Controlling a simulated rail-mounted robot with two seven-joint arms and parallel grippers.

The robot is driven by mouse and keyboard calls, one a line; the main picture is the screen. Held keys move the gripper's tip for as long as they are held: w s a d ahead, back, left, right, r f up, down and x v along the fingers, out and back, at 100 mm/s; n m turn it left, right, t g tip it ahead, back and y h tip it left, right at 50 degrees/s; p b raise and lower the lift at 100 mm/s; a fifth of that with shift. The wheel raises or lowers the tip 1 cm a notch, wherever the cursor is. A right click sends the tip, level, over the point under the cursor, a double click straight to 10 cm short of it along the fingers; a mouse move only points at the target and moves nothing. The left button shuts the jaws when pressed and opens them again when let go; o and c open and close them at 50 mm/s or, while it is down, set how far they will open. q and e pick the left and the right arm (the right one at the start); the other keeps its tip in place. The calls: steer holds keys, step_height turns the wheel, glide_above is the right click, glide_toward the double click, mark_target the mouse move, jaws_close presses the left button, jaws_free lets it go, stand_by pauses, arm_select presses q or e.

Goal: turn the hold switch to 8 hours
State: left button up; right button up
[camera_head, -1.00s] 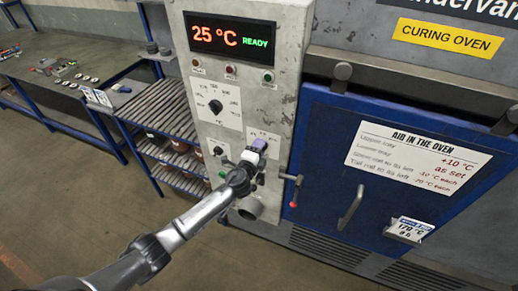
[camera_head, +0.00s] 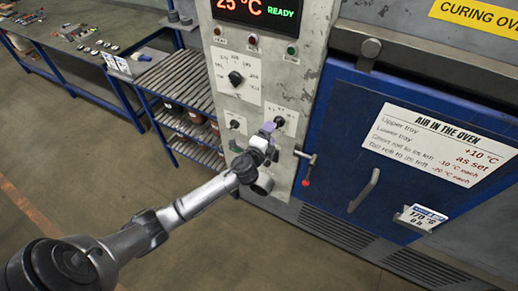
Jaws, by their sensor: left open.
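The grey control panel (camera_head: 300,75) carries a large dial (camera_head: 235,78) on a white plate and smaller controls below it. The hold switch looks to be the small dark knob (camera_head: 279,121) on the lower right white plate (camera_head: 290,116); its lettering is too small to read and its setting cannot be told. My left gripper (camera_head: 269,128) is open, with purplish fingertips right in front of this plate's lower left part. It partly hides the plate, and I cannot tell whether it touches the knob. My right gripper is out of view.
Another small knob (camera_head: 235,124) sits left of the gripper. A red-tipped lever (camera_head: 306,170) juts out on the right, beside the blue oven door (camera_head: 340,110). A card (camera_head: 420,217) on the door reads 170 °C, 8 h. A slatted rack (camera_head: 180,90) stands at left.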

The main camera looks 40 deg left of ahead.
arm_select(q)
steer(key=v, duration=0.8)
steer(key=shift+s+b, duration=0.15)
steer(key=shift+b, duration=0.3)
steer(key=shift+d, duration=0.1)
steer(key=s+a+f+n+g+y, duration=0.2)
steer(key=a+n+g+y, duration=0.15)
steer(key=n, duration=0.25)
steer(key=s+d+n+g+h+p, duration=0.2)
steer(key=s+d, duration=0.4)
steer(key=s, duration=0.3)
steer(key=s+d+r+n+g+h+p, duration=0.1)
steer(key=s+d+n+g+h+p, duration=0.1)
steer(key=s+d+g+p, duration=0.3)
steer(key=s+d+r+n+g+h+p, duration=0.1)
steer(key=s+d+n+g+h+p, duration=0.1)
steer(key=s+d, duration=0.5)
steer(key=s+g+h+p, duration=0.1)
steer(key=s+h+p, duration=0.1)
steer(key=s, duration=0.4)
steer(key=shift+s+n+h, duration=0.35)
steer(key=shift+s+n, duration=0.05)
